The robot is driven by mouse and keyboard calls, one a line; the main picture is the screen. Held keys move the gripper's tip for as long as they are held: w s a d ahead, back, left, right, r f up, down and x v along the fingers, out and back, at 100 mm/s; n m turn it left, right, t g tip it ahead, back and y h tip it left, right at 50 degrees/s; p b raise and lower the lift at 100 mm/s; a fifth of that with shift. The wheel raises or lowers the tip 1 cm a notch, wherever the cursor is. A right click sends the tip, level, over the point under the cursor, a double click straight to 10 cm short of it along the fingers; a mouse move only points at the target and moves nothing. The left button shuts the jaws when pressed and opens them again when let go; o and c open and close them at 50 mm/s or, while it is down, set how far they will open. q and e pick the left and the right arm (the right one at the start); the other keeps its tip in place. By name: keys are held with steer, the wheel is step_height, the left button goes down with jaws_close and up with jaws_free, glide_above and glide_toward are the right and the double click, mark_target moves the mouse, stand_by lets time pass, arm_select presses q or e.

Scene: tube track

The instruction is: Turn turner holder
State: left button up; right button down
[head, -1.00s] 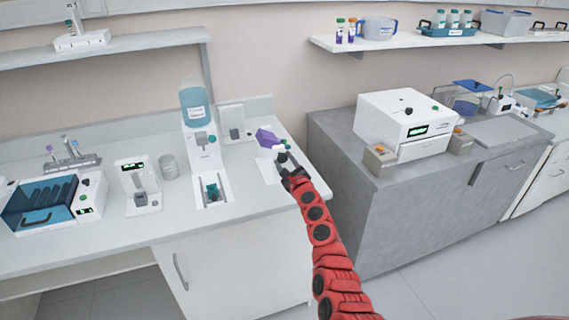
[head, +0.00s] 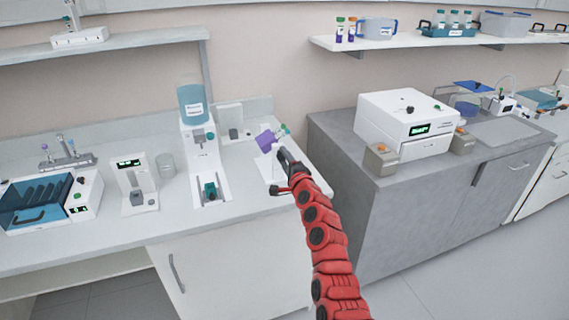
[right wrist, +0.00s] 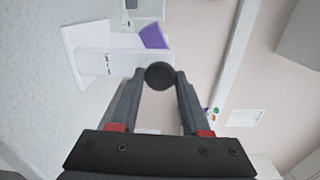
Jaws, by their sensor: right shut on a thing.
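The turner stands on the left counter near its right end. It has a white base and upright (head: 268,168) and a tilted purple holder (head: 265,140). A small tube-like piece with a green end (head: 284,130) shows just right of the holder. My right gripper (head: 281,160) is at the turner's right side. In the right wrist view, its fingers are shut on a round dark knob (right wrist: 159,75), with the purple holder (right wrist: 153,37) and white turner body (right wrist: 95,60) beyond. The knob is hidden behind the gripper in the head view. My left gripper is not in view.
A grey cabinet (head: 345,205) bearing a white machine (head: 400,115) stands to the right, across a gap.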

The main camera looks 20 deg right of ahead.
steer(key=shift+f+n+b, duration=0.2)
steer(key=shift+n+b, duration=0.5)
steer(key=shift+n, duration=0.3)
steer(key=n+b, duration=0.8)
steer(key=b, duration=0.2)
steer(key=shift+n, duration=0.3)
steer(key=shift+a+r+n+b, duration=0.1)
steer(key=shift+r+n+b, duration=0.05)
steer(key=shift+n+b, duration=1)
steer(key=shift+c, duration=1.9)
jaws_free()
steer(key=shift+r, duration=0.1)
